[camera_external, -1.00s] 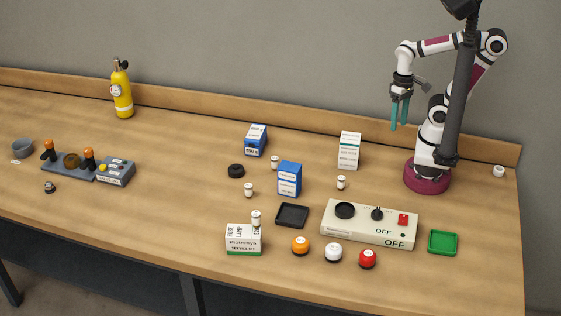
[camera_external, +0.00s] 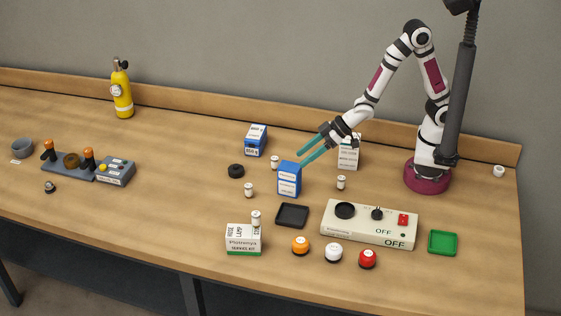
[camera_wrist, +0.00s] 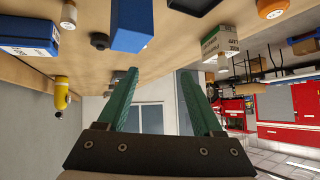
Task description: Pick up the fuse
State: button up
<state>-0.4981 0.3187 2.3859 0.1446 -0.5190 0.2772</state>
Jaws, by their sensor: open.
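Several small white cylinders with dark bands stand on the table, and I cannot tell for sure which is the fuse. One white cylinder (camera_external: 274,161) is left of the upright blue box (camera_external: 289,180). Another white cylinder (camera_external: 249,190) is nearer the front, a third white cylinder (camera_external: 256,217) is at the white-and-green carton (camera_external: 243,241), and one more (camera_external: 341,182) stands to the right. My gripper (camera_external: 301,157) is open and empty, reaching left above the blue box. In the wrist view its teal fingers (camera_wrist: 157,78) are apart, and a white cylinder (camera_wrist: 68,14) shows at upper left.
A second blue box (camera_external: 255,140) and a black round part (camera_external: 236,171) lie near the gripper. A black tray (camera_external: 291,216), the control panel (camera_external: 368,224), coloured buttons (camera_external: 333,252) and a green tray (camera_external: 443,242) are at front right.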

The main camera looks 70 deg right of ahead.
aim_at(256, 213)
jog(key=s+a+f+n+t+y, duration=0.15)
jog(key=a+n+y, duration=0.4)
jog(key=a, duration=0.75)
jog(key=x, duration=1.5)
jog(key=shift+f, duration=0.35)
grip_shut()
